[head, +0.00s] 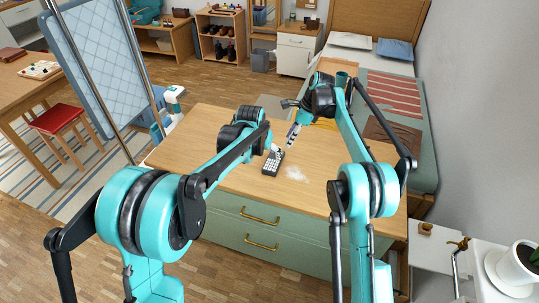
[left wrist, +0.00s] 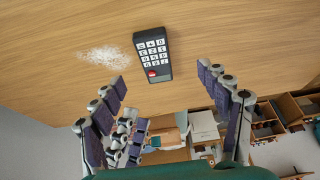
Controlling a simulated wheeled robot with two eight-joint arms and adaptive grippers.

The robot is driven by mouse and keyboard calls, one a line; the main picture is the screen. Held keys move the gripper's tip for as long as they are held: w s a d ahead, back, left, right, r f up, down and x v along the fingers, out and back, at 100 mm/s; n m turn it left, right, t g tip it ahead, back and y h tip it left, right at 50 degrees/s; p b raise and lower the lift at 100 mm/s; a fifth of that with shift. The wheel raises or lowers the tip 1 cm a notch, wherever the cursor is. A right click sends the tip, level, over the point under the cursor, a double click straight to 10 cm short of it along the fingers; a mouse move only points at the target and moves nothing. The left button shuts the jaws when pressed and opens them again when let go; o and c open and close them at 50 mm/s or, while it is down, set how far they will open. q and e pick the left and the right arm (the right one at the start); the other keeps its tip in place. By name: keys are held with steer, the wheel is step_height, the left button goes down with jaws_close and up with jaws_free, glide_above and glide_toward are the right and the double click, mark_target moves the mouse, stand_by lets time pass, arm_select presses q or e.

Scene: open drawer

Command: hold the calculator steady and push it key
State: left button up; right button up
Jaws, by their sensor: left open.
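The calculator (head: 273,163) lies on the wooden top of the drawer cabinet, dark with pale keys. In the left wrist view the calculator (left wrist: 153,56) lies ahead of my fingertips, with one red key at its near end. My left gripper (left wrist: 160,75) is open and empty, its two fingers spread wide to either side of the calculator's near end. In the head view my left gripper (head: 277,150) is at the calculator's far end, partly hidden by my arm. My right gripper (head: 293,134) hangs beyond the calculator, slightly right; its finger gap is unclear.
A white speckled patch (head: 297,174) lies on the cabinet top (head: 235,183) right of the calculator. The drawers (head: 262,215) below look closed. A bed (head: 400,100) borders the right side. The top's left part is largely clear.

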mark_target(272, 163)
arm_select(q)
steer(key=w+d+f, duration=0.2)
steer(key=f, duration=0.1)
steer(key=shift+w, duration=0.2)
steer(key=x, duration=0.8)
steer(key=shift+s, duration=0.15)
steer(key=c, duration=1.3)
arm_select(e)
jaws_close()
